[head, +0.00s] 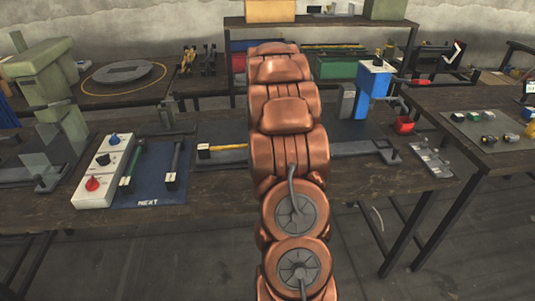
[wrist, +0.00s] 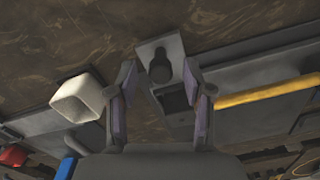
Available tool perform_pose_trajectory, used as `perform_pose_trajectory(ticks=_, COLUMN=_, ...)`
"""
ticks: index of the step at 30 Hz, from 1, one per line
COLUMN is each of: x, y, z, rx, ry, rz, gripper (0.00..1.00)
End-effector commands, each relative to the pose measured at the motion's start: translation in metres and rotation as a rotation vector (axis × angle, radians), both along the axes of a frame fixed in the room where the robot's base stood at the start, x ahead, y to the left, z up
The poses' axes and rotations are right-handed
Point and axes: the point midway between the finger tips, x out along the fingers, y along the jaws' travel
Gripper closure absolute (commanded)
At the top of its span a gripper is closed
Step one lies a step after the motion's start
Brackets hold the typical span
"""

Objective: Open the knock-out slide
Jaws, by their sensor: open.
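In the wrist view a grey metal piece with a dark round knob (wrist: 160,66) lies between the fingertips of my gripper (wrist: 159,82). It looks like the knock-out slide, though I cannot be sure. A dark rectangular opening (wrist: 174,96) shows just below the knob. My gripper is open, one finger on each side of the piece, with no clear contact visible. In the head view my copper arm hides the gripper and this piece.
A yellow bar (wrist: 265,94) lies right of the gripper in the wrist view and left of my arm in the head view (head: 228,147). A white square-mouthed part (wrist: 78,97) is close to the left finger.

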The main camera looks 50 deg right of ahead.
Motion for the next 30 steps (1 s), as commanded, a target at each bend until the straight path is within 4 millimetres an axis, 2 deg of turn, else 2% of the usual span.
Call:
perform_pose_trajectory(ticks=5, x=0.000, y=-0.001, z=0.009, rx=-0.002, ry=-0.002, rz=-0.001, gripper=0.49)
perform_pose_trajectory(ticks=8, x=0.000, y=0.000, z=0.023, rx=-0.002, ry=-0.002, rz=0.000, gripper=0.49)
perform_pose_trajectory(ticks=15, x=0.001, y=-0.001, z=0.070, rx=-0.004, ry=-0.007, rz=-0.001, gripper=0.49)
perform_pose_trajectory(ticks=21, x=0.001, y=-0.001, z=0.101, rx=-0.003, ry=-0.003, rz=-0.001, gripper=0.49)
perform_pose_trajectory(ticks=30, x=0.000, y=0.000, z=0.119, rx=-0.001, ry=-0.001, rz=-0.001, gripper=0.49)
